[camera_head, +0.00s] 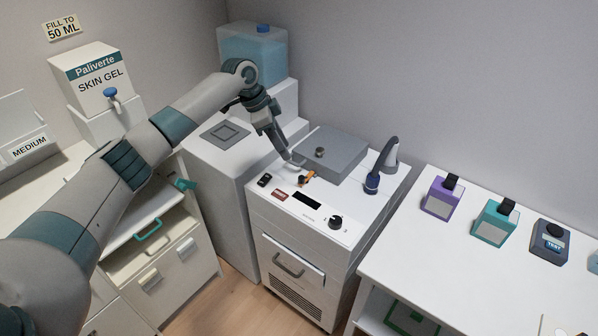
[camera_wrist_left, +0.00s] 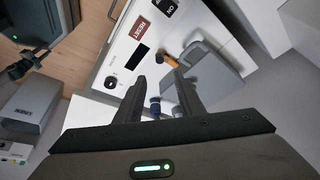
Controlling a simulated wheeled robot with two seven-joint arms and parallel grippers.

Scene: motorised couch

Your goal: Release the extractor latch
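The extractor is a white cabinet (camera_head: 285,225) with a grey lid (camera_head: 335,150) on its top. The lid lies flat and looks closed. A small orange latch (camera_head: 308,177) sits at the lid's front edge; it also shows in the left wrist view (camera_wrist_left: 192,52), just beyond the right fingertip. My left gripper (camera_head: 293,160) is above the extractor's top, just behind and left of the latch in the head view. In the left wrist view its two fingers (camera_wrist_left: 160,76) stand apart with nothing clearly held between them. Whether a finger touches the latch cannot be told. My right gripper is not in view.
The panel carries a red label (camera_head: 280,195), a dark display (camera_head: 307,201) and a black knob (camera_head: 336,222). A dark blue-tipped handpiece (camera_head: 372,183) stands right of the lid. A water tank (camera_head: 253,55) is behind my arm. A white table (camera_head: 470,260) with several devices is at right.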

